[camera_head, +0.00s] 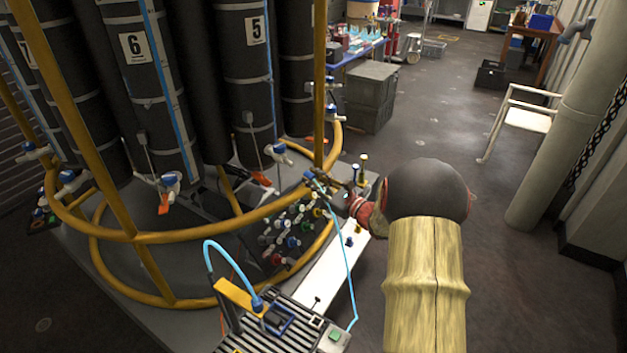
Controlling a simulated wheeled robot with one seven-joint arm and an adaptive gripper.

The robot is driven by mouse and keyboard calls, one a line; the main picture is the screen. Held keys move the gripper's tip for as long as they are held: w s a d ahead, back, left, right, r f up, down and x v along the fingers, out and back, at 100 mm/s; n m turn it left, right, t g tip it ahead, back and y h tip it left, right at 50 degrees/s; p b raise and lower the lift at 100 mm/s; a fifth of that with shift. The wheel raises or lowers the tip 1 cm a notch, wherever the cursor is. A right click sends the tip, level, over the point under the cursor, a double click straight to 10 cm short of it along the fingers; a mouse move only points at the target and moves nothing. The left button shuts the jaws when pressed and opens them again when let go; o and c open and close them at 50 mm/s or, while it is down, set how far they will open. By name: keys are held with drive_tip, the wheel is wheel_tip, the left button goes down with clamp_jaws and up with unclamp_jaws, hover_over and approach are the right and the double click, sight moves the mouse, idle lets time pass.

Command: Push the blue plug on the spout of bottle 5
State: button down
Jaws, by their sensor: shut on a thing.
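Bottle 5 (240,95) is a tall dark cylinder with a white number label, standing in the rack. Its spout (279,154) shows low on the bottle, white with a blue part. My gripper (319,181) reaches in from the right, at the rack's yellow rail, right of and below that spout and apart from it. It is shut on a small blue piece (309,176), likely the blue plug; a light-blue line runs down from near it. The fingertips are small and partly blurred, so the exact grasp is hard to see.
Yellow rails (225,224) curve around the bottles, with uprights near the spout. Bottle 6 (150,100) stands left. A panel of coloured plugs (290,230) lies below my gripper. A slatted unit (275,325) stands in front. Open floor (480,260) lies to the right.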

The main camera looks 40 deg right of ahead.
sight(292, 165)
drive_tip(key=shift+w+a+b, duration=0.2)
drive_tip(key=shift+w+b, duration=0.1)
drive_tip(key=shift+w, duration=2.55)
drive_tip(key=shift+b, duration=0.35)
drive_tip(key=shift+w, duration=0.55)
idle(0.4)
drive_tip(key=c, duration=1.6)
unclamp_jaws()
drive_tip(key=shift+o, duration=0.2)
drive_tip(key=shift+s, duration=0.1)
drive_tip(key=s, duration=1.1)
drive_tip(key=shift+s+d, duration=0.4)
